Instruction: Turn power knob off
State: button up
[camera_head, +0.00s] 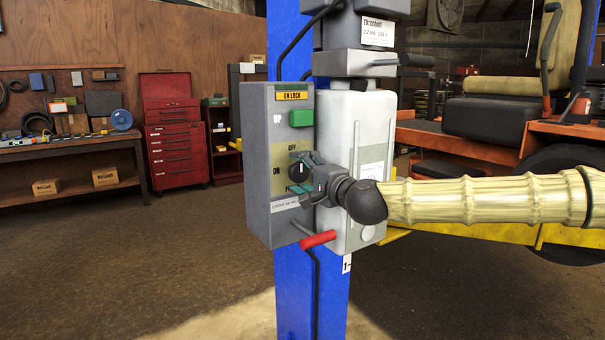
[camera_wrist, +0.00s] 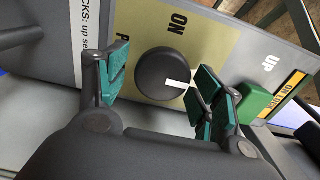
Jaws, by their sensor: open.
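The round black power knob (camera_wrist: 158,72) sits on the beige label plate of the grey control box (camera_head: 262,210). Its white mark points right, slightly down, in the wrist view. "ON" is printed above the knob there. In the head view, "ON" is left of the knob (camera_head: 294,166) and "OFF" above it. My gripper (camera_wrist: 164,80) is open, with green-padded fingers on either side of the knob and visible gaps at both sides. In the head view my gripper (camera_head: 310,175) is at the box front and hides part of the knob.
A green button (camera_head: 301,118) is above the knob, near the right fingers in the wrist view. A red-handled lever (camera_head: 318,239) sticks out below. A blue post (camera_head: 310,290) carries the box and a white housing (camera_head: 368,140). An orange mower (camera_head: 530,130) stands behind my arm.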

jog(key=v, duration=1.1)
jog(key=shift+s+d, duration=0.25)
jog(key=shift+d, duration=0.1)
